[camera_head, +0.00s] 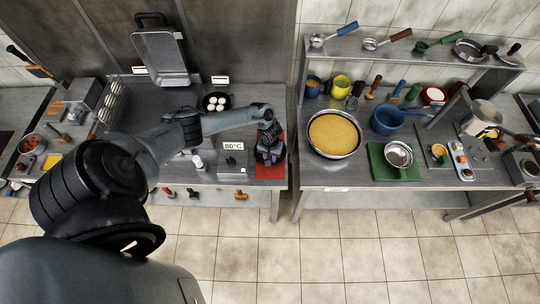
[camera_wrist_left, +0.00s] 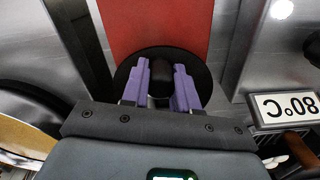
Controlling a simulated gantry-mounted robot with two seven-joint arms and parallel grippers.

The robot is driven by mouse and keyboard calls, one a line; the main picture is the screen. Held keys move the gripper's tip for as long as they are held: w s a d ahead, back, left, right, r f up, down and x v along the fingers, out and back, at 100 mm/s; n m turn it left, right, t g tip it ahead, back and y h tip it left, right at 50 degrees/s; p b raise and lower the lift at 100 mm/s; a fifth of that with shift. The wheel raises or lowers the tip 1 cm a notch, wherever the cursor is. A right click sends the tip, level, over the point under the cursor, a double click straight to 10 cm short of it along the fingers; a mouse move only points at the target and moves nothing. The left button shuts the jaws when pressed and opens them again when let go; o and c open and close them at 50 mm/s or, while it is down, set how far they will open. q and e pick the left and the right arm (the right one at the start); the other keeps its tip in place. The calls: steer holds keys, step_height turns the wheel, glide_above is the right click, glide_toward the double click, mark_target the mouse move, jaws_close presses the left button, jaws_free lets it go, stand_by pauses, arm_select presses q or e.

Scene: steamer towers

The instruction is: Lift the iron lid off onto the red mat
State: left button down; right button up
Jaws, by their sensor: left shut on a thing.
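My left gripper (camera_head: 270,152) is over the red mat (camera_head: 270,173) at the right end of the left counter. In the left wrist view the gripper (camera_wrist_left: 161,72) has its purple fingers shut on the upright dark knob of the round black iron lid (camera_wrist_left: 204,78). The lid overlaps the red mat (camera_wrist_left: 160,25) in that view. I cannot tell whether the lid touches the mat or hangs just above it. In the head view the gripper mostly hides the lid. My right gripper is in neither view.
An 80°C sign (camera_head: 234,146) stands on a small device left of the mat. A dark pan with white round pieces (camera_head: 217,103) sits farther back. A gap parts this counter from the right one, which holds a large pan with a yellow round (camera_head: 334,135).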

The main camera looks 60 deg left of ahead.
arm_select(q)
steer(key=shift+f+b, duration=0.35)
steer(key=shift+f, duration=0.3)
stand_by(0.7)
steer(key=c, duration=0.8)
jaws_free()
steer(key=shift+r, duration=0.1)
step_height(320, 180, up, 11)
steer(key=shift+f+p, duration=0.15)
steer(key=shift+p, duration=1)
